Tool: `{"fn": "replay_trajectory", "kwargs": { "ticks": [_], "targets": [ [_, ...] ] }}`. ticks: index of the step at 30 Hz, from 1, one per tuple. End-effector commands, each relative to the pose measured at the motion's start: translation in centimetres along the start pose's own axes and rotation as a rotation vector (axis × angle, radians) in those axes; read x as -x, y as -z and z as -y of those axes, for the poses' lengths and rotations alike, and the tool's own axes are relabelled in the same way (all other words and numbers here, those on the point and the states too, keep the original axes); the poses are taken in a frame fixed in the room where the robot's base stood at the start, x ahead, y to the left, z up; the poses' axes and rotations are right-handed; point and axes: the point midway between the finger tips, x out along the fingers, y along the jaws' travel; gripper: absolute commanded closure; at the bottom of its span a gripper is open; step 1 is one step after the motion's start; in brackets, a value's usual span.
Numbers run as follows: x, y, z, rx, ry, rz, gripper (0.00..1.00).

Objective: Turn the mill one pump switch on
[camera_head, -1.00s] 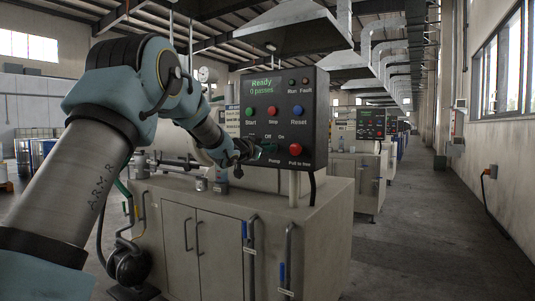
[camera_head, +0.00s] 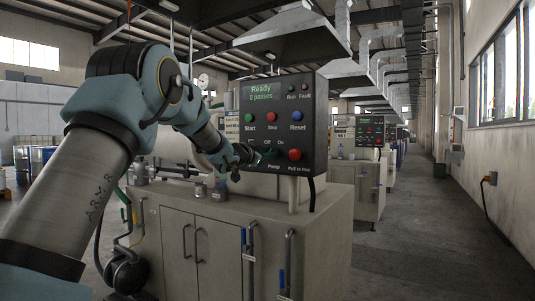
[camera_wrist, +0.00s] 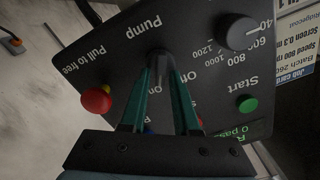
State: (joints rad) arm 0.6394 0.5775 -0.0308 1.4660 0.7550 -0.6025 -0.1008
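The mill one control panel (camera_head: 283,100) is a dark box with a green display reading Ready, 0 passes. The pump switch (camera_wrist: 159,62) is a dark knob beside the Pump label in the wrist view. My gripper (camera_wrist: 160,78) reaches the panel, its two teal fingers close together with the knob between the tips. They appear shut on it, though the contact itself is partly hidden.
The red Pull to free button (camera_head: 295,155) is close to my gripper; it also shows in the wrist view (camera_wrist: 96,101). Start (camera_head: 249,118), Stop (camera_head: 272,117) and Reset (camera_head: 297,115) buttons sit above. A beige cabinet (camera_head: 200,245) stands below; an open aisle (camera_head: 425,235) lies right.

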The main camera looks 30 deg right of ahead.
Motion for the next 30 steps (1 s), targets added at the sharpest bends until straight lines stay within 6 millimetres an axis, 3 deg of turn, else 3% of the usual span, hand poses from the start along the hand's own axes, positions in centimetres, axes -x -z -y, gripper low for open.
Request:
{"fn": "replay_trajectory", "kwargs": {
  "ticks": [4,14,30],
  "targets": [
    [0.0,0.0,0.0,0.001,0.000,0.000,0.55],
    [0.7,0.0,0.0,0.001,0.001,0.000,0.55],
    [9.8,0.0,0.0,0.001,0.001,0.000,0.55]
  ]
}}
